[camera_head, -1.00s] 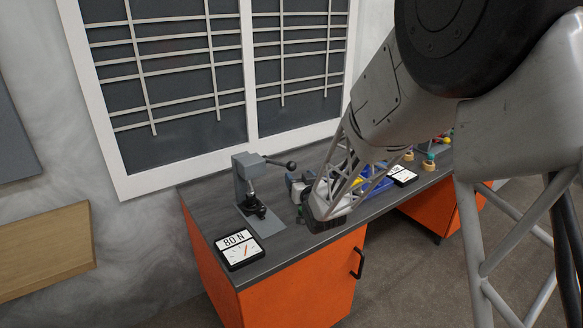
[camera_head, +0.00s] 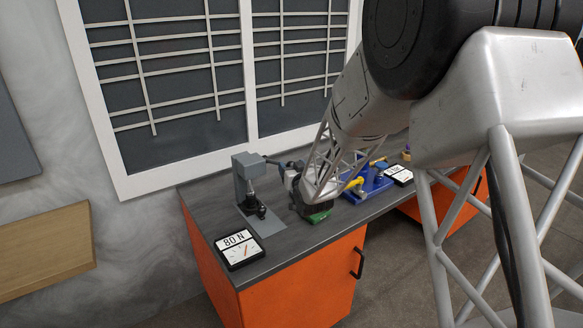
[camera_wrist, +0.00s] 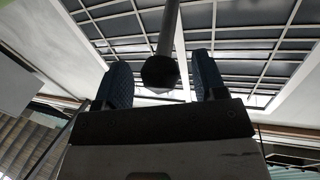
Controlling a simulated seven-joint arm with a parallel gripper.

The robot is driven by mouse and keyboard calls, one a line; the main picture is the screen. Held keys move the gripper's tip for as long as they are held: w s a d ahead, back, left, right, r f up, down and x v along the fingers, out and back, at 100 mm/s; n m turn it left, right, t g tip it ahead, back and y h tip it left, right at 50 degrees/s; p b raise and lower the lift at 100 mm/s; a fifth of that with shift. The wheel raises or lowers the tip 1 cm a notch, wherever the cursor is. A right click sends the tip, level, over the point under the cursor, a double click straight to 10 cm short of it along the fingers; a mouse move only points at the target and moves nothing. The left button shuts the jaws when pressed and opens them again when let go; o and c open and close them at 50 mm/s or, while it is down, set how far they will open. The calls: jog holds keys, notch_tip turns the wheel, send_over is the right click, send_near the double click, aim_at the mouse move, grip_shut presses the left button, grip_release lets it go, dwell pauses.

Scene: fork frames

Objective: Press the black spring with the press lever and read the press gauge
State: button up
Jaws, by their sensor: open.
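The grey press (camera_head: 247,180) stands on the left part of the dark worktop. A small black part, seemingly the spring (camera_head: 252,206), sits under its ram; ram contact cannot be made out. The press gauge (camera_head: 238,249) lies in front and reads 80 N. My gripper (camera_head: 284,166) is at the lever end, right of the press. In the wrist view my gripper (camera_wrist: 162,70) is open, with blue fingers on either side of the lever's black knob (camera_wrist: 160,72). Gaps show at both sides of the knob. The lever rod (camera_wrist: 169,28) runs upward there.
A blue device with a yellow lever (camera_head: 354,184) stands right of my arm. A second gauge (camera_head: 398,174) lies beyond it. The worktop's front edge is above an orange cabinet (camera_head: 300,283). A barred window (camera_head: 180,75) is behind the bench.

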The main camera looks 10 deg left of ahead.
jog(key=shift+w+a, duration=0.15)
jog(key=shift+w, duration=0.15)
jog(key=shift+c, duration=0.4)
grip_shut()
